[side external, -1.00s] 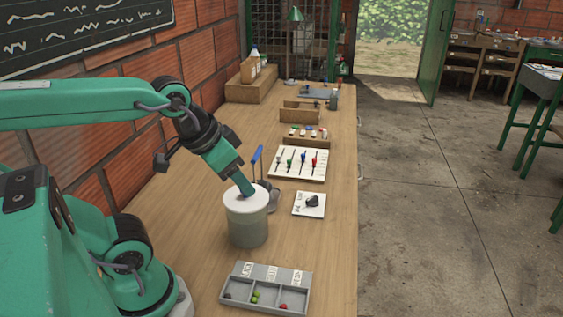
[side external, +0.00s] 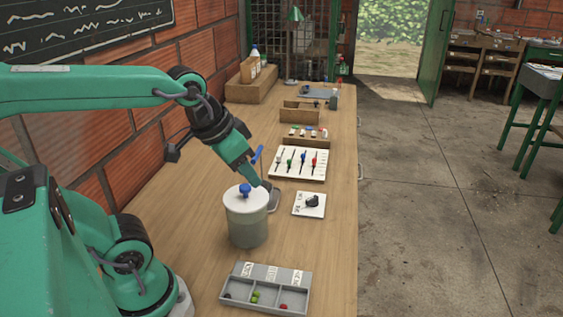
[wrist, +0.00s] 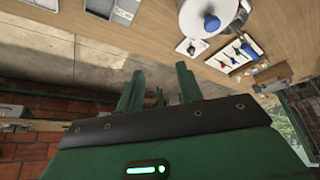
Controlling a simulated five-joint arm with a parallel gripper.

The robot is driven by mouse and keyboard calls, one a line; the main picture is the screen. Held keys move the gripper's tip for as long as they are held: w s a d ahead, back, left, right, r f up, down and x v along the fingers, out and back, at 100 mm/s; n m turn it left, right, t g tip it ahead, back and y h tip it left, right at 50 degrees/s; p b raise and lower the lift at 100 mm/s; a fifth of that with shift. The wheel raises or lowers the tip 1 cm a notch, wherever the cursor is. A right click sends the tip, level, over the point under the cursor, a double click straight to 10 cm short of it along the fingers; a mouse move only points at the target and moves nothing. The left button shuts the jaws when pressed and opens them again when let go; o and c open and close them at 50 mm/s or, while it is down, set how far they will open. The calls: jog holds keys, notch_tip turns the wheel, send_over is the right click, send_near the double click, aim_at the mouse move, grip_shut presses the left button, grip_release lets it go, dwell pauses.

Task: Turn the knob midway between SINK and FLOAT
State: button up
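A small white plate (side external: 301,206) with a black knob (side external: 312,201) lies on the bench right of the canister. Dark lettering shows along the plate's left side but is too small to read, and I cannot tell the knob's exact angle. The plate also shows in the wrist view (wrist: 184,47). My gripper (side external: 256,183) is above and left of the plate, just past the canister's right rim, apart from the knob. In the wrist view its two fingers (wrist: 158,84) stand apart with nothing between them.
A grey canister (side external: 246,222) with a white lid and blue lid knob (side external: 245,189) stands close below my gripper. Behind are a slider panel (side external: 298,163) and a blue-handled tool (side external: 257,155). A grey divided tray (side external: 265,289) is in front. Bench right of the plate is clear.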

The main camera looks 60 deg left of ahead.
jog(key=w+a+g, duration=0.2)
jog(key=w, duration=0.7)
jog(key=n+g, duration=0.1)
jog(key=g, duration=0.2)
send_near(314, 197)
jog(key=shift+s, duration=0.1)
jog(key=shift+f, duration=0.4)
jog(key=shift+f, duration=0.1)
jog(key=shift+f, duration=3.8)
grip_shut()
